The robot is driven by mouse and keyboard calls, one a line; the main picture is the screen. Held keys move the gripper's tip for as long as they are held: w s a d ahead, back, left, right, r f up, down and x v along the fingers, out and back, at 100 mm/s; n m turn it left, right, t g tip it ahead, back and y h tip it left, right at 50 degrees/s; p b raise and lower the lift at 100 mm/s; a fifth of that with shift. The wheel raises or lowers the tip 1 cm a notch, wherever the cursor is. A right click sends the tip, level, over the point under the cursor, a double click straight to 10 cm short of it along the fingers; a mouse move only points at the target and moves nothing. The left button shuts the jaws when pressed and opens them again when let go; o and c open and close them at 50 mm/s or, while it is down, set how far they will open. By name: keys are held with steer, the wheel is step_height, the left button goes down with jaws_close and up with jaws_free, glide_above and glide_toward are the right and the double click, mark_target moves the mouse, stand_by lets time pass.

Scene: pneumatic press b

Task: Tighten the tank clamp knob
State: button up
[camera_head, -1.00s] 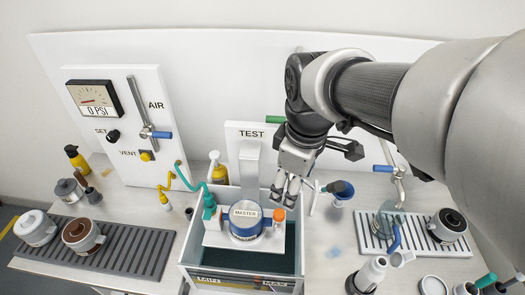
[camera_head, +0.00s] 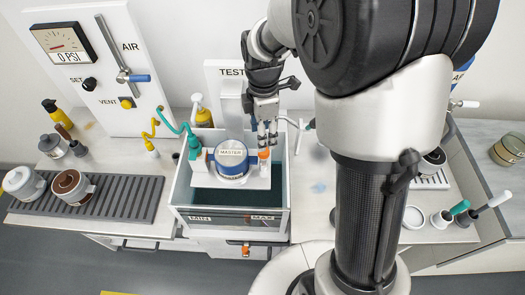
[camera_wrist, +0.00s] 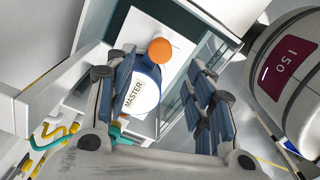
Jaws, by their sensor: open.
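The MASTER part (camera_head: 232,157), a round white-topped piece with a blue body, sits in the clamp fixture inside the test tank (camera_head: 231,223). An orange knob (camera_head: 263,155) stands at the right of this part; I take it to be the tank clamp knob. In the wrist view the orange knob (camera_wrist: 160,50) lies between the lines of my two fingers, next to the MASTER label (camera_wrist: 134,95). My gripper (camera_head: 267,140) is open and empty, pointing down just above the knob. I cannot tell the exact gap between the fingertips and the knob.
The white TEST panel (camera_head: 226,75) rises behind the tank, close to my gripper. A teal hose (camera_head: 175,126) runs to the tank's left side. The gauge panel (camera_head: 85,60) stands at the left. The grey rack (camera_head: 110,200) holds two round parts. My arm hides part of the right bench.

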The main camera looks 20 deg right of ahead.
mark_target(264, 157)
step_height(264, 157, down, 8)
steer(key=shift+f+b, duration=0.2)
steer(key=shift+b, duration=0.9)
steer(key=c, duration=1.1)
